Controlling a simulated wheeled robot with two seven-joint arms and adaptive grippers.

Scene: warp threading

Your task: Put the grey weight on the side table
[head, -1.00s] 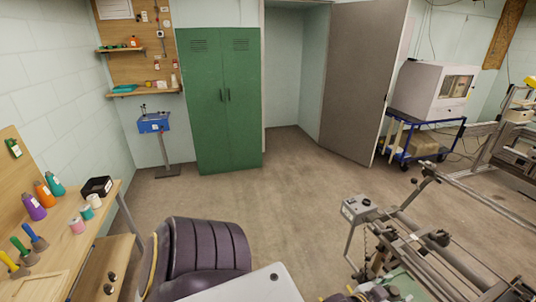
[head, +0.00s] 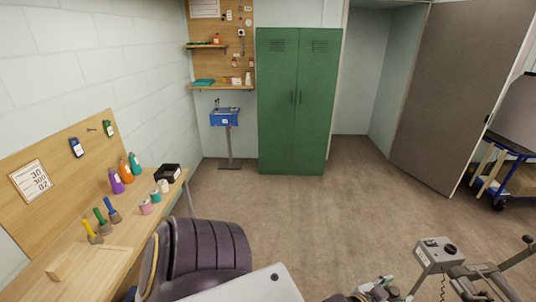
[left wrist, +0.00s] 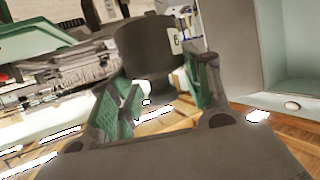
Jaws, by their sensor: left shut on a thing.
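The grey weight (left wrist: 150,48) is a dark grey cylinder with a pale label showing a 6, seen in the left wrist view. My left gripper (left wrist: 163,86) is shut on it, with a green-padded finger on either side. The wooden table (head: 131,228) along the left wall looks like the side table. The head view does not clearly show the weight, and small dark and green parts at its bottom edge are too cut off to identify. My right gripper is in neither view.
Spools (head: 155,197), several bottles (head: 127,173), coloured-handled tools (head: 102,219) and a black box (head: 168,173) stand on the wooden table. A blue stand (head: 225,118) and green locker (head: 298,100) are behind. Grey machinery (head: 436,254) is at lower right. The middle floor is clear.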

